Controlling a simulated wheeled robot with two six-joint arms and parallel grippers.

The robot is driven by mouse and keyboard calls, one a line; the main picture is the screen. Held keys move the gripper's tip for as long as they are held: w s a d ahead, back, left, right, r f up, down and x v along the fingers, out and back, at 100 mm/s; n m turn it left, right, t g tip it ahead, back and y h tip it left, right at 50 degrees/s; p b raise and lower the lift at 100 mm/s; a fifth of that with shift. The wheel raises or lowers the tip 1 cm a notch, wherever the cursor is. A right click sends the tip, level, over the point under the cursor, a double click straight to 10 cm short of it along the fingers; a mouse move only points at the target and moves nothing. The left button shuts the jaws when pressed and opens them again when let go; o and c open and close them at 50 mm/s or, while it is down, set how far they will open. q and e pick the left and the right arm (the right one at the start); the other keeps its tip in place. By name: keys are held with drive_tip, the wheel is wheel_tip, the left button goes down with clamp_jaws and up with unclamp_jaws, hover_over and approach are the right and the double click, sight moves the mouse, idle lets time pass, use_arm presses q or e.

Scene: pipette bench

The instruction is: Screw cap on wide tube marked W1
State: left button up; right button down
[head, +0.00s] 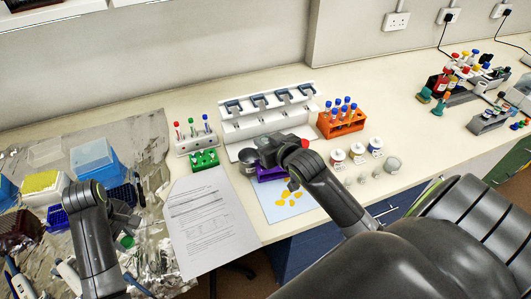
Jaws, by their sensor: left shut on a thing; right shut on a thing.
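My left gripper (124,217) is at the left over the foil-covered area. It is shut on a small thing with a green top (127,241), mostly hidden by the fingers. My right gripper (270,157) is at the middle of the bench, low over a purple rack (270,174). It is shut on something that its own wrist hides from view. The W1 marking cannot be read on anything here, so I cannot tell which tube or cap is meant.
A white rack (196,144) with coloured-cap tubes, a green rack (205,160) and an orange rack (342,122) stand near the white pipette stand (268,115). Jars (338,157) stand right of my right arm. A printed sheet (211,222) lies between the grippers.

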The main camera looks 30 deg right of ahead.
drive_tip(key=shift+r, duration=2.15)
drive_tip(key=c, duration=1.9)
unclamp_jaws()
clamp_jaws()
